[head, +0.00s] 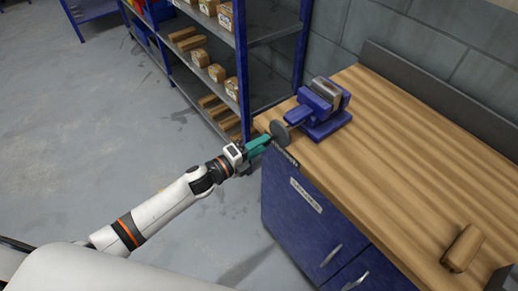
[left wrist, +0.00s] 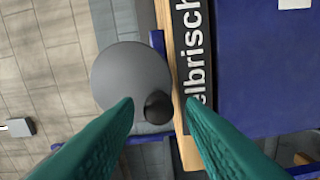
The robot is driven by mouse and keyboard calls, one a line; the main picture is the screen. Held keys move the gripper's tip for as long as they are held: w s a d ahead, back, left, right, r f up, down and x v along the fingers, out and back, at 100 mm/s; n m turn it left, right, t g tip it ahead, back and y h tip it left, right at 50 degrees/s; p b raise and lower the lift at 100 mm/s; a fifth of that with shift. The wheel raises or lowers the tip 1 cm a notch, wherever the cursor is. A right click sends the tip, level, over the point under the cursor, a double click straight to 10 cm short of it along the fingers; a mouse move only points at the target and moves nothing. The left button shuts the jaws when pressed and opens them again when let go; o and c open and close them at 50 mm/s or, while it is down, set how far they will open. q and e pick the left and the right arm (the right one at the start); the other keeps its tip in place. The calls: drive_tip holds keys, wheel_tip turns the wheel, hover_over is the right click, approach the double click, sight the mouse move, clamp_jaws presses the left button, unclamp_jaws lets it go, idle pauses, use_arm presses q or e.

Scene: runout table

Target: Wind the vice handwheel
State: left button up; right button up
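The blue vice (head: 316,112) stands on the near left corner of the wooden workbench. Its grey, disc-shaped handwheel (head: 280,133) faces my left arm. In the left wrist view the handwheel (left wrist: 122,72) shows face-on, with a dark round knob (left wrist: 158,107) near its edge. My left gripper (head: 264,142) has teal fingers and is right at the handwheel. In the left wrist view its fingers (left wrist: 160,108) are apart, and the knob appears between the fingertips with a gap on both sides. I cannot tell how deep the knob lies between them. My right gripper is not in view.
The workbench (head: 400,140) has a blue cabinet (head: 305,215) below and a wooden block (head: 464,248) at the right. A blue shelf rack (head: 242,70) with boxes and wooden pieces stands behind my left gripper. The grey floor at left is clear.

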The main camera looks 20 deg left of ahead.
use_arm(q)
drive_tip(key=m+b, duration=0.5)
drive_tip(key=m, duration=0.6)
drive_tip(key=shift+d, duration=0.1)
drive_tip(key=shift+s, duration=0.1)
clamp_jaws()
drive_tip(key=shift+s+d+n+p, duration=0.15)
drive_tip(key=shift+n+p, duration=0.2)
drive_tip(key=shift+n, duration=0.2)
drive_tip(key=shift+s+d+n+p, duration=0.1)
drive_tip(key=shift+n+p, duration=0.2)
drive_tip(key=shift+n, duration=0.25)
drive_tip(key=shift+d+f+n, duration=0.1)
drive_tip(key=shift+f+n, duration=0.05)
drive_tip(key=shift+n, duration=0.45)
